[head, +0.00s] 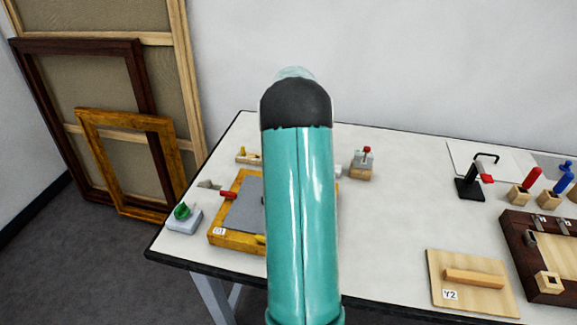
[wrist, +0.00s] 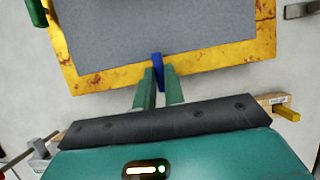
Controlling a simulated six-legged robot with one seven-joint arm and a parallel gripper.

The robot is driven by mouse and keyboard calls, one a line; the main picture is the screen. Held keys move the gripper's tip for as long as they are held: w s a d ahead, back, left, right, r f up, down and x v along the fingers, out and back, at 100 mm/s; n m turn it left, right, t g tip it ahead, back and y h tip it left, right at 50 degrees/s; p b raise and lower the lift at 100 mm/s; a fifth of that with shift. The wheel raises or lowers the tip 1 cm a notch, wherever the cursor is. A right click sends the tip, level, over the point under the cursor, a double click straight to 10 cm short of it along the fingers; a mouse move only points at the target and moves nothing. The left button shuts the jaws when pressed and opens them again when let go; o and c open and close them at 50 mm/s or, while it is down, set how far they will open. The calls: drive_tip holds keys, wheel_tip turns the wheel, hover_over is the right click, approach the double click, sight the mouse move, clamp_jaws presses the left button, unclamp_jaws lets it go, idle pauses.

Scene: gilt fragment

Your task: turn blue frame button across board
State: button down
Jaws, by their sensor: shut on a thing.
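The blue frame button (wrist: 157,64) shows in the wrist view on the near rail of the gilt frame (wrist: 215,60). It points up the picture, crosswise to the rail, and its upper tip reaches the edge of the grey board (wrist: 150,28). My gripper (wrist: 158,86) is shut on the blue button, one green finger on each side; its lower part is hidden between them. In the head view the gilt frame (head: 222,237) and grey board (head: 243,210) lie flat at the table's left. My arm hides their right part, the blue button and my gripper.
A red button (head: 229,195) sits on the frame's left rail. A green-knobbed block (head: 184,217) stands left of the frame. A block with a red knob (head: 362,165) is right of my arm. A Y2 board (head: 470,278) lies at right; bare table lies between.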

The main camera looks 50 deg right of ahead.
idle(0.4)
drive_tip(key=c, duration=1.5)
unclamp_jaws()
drive_tip(key=shift+r, duration=0.1)
drive_tip(key=v, duration=1.3)
drive_tip(key=shift+w+d+r, duration=0.1)
drive_tip(key=shift+r, duration=0.2)
